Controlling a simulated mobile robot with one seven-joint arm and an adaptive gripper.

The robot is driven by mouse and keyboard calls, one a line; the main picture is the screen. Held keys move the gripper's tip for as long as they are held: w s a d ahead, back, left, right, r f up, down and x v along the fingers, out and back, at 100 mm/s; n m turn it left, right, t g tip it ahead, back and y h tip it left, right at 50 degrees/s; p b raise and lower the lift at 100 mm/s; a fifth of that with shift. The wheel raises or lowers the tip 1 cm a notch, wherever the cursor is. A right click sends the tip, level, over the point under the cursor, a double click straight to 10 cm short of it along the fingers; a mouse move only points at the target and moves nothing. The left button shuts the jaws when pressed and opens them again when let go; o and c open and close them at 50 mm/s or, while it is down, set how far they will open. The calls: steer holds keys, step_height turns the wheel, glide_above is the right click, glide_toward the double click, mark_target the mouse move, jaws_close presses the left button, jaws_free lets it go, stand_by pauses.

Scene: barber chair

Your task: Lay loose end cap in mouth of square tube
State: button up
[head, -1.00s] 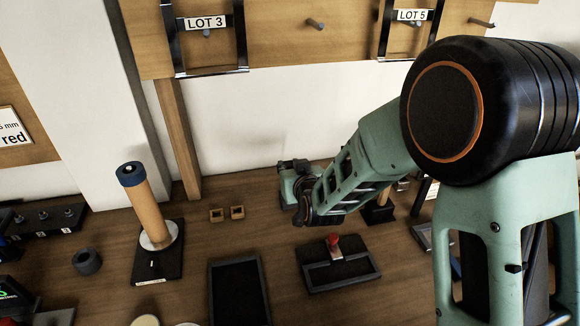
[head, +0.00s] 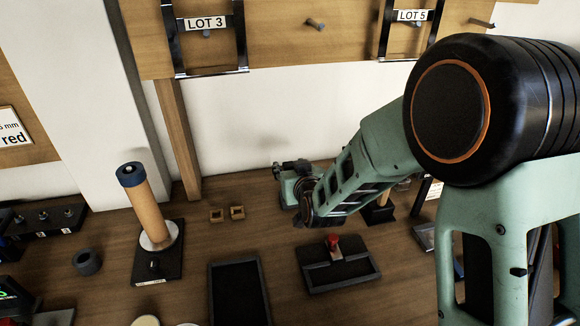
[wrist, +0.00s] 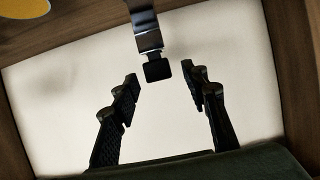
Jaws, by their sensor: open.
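My gripper (wrist: 163,92) is open in the wrist view, with its two dark fingers apart and nothing between the tips. Just beyond the tips, a shiny metal square tube (wrist: 146,30) comes in from the top edge. A black square block, like an end cap (wrist: 157,70), is at its near end; I cannot tell whether it is loose or seated. In the head view my gripper (head: 287,168) is above the back of the bench near the wall, partly hidden by its own wrist. I cannot pick out the tube or cap there.
The wooden bench holds a wooden post on a black base (head: 131,178), two small tan square pieces (head: 237,212), an empty black tray (head: 213,290) and a black fixture with a red knob (head: 333,242). LOT 3 (head: 205,23) and LOT 5 frames hang above.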

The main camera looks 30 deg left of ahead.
steer(key=v, duration=1.1)
steer(key=shift+s+d, duration=0.2)
steer(key=shift+s, duration=0.05)
steer(key=shift+r, duration=0.1)
